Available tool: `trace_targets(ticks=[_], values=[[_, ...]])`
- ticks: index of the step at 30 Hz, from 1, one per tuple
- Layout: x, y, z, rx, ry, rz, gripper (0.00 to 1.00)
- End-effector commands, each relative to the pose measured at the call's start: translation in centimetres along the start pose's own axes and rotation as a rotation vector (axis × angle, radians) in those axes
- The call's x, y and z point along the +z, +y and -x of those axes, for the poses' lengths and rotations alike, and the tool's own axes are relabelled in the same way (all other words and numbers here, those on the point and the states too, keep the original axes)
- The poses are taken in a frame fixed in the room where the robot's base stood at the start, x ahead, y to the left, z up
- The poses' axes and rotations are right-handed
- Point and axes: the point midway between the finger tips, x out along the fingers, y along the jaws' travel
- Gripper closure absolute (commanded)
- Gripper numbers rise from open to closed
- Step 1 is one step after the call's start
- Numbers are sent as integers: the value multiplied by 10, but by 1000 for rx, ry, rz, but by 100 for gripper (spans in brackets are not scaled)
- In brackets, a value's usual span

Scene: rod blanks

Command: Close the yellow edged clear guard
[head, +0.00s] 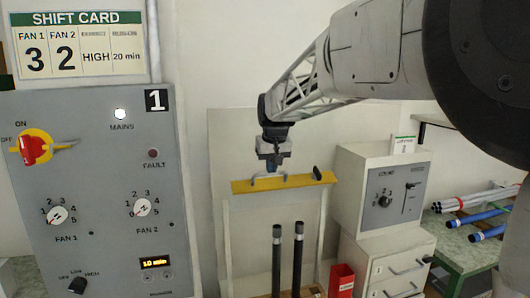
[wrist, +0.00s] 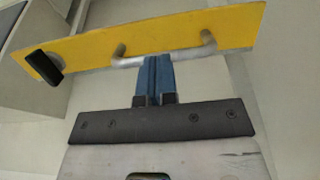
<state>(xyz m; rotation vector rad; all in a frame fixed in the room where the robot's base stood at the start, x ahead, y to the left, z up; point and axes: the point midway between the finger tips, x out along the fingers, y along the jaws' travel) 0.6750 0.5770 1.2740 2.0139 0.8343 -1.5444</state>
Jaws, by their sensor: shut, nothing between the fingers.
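The guard's yellow edge (head: 300,181) is a flat bar that runs across the picture in front of the pale back panel, in the middle of the head view. A grey bar handle (head: 268,181) and a black knob (head: 317,173) are on it. The clear sheet is hard to make out. My gripper (head: 272,167) points down at the handle. In the wrist view, its blue fingers (wrist: 153,78) are shut with their tips at the handle (wrist: 165,58), against or just beside it; I cannot tell if they touch. The yellow edge (wrist: 195,35) tilts up to the right there.
Two dark rods (head: 277,258) stand upright below the yellow edge. A grey control panel (head: 100,190) is at the left. A grey cabinet (head: 380,190) and a red bin (head: 341,280) are at the right. Red, white and blue rods lie on the far-right bench (head: 455,240).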

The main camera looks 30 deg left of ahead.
Motion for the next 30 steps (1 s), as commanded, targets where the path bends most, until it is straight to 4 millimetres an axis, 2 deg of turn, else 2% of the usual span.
trace_targets(ticks=[25,30], values=[[67,0,-31,0,311,-1,100],[77,0,-39,0,324,0,100]])
